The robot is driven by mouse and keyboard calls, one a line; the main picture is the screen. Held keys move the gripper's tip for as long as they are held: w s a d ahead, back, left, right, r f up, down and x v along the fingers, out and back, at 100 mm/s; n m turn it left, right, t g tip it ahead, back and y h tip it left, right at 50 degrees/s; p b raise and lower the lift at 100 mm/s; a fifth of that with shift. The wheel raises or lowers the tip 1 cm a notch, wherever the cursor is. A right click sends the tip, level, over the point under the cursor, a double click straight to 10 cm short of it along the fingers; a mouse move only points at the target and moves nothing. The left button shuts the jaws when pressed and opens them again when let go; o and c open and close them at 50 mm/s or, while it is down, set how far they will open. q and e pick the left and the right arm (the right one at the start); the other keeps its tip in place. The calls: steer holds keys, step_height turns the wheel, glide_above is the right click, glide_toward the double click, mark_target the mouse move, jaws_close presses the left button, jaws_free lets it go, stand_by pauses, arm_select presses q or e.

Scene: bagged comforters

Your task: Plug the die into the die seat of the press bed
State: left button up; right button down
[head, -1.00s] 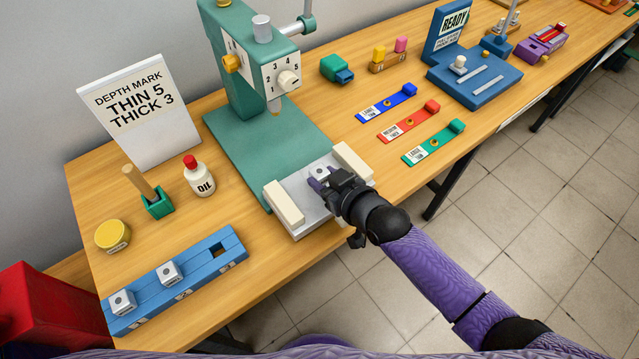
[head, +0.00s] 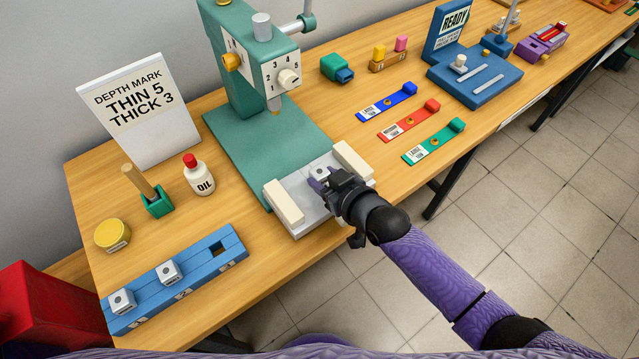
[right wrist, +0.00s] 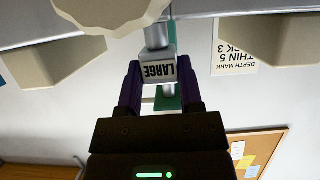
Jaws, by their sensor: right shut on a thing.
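The die (head: 319,172) is a small light-grey block with a dark hole in its top. In the right wrist view the die (right wrist: 158,71) shows the word LARGE. My right gripper (head: 321,184) is shut on it, one purple finger on each side, also in the right wrist view (right wrist: 158,85). The die is at the grey press bed (head: 309,214), between two cream blocks (head: 284,203). My left gripper is out of view.
The green press (head: 235,60) stands behind the bed. A blue rack (head: 200,262) at left holds two similar dies (head: 167,272) and has one empty square hole. An oil bottle (head: 198,175) and a depth sign (head: 140,110) stand behind. Colored strips (head: 408,120) lie right of the press.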

steer(key=shift+f+b, duration=0.3)
steer(key=shift+f, duration=0.1)
steer(key=shift+f, duration=0.2)
steer(key=shift+f, duration=0.15)
steer(key=shift+b, duration=0.3)
steer(key=shift+f, duration=0.15)
steer(key=shift+f, duration=0.2)
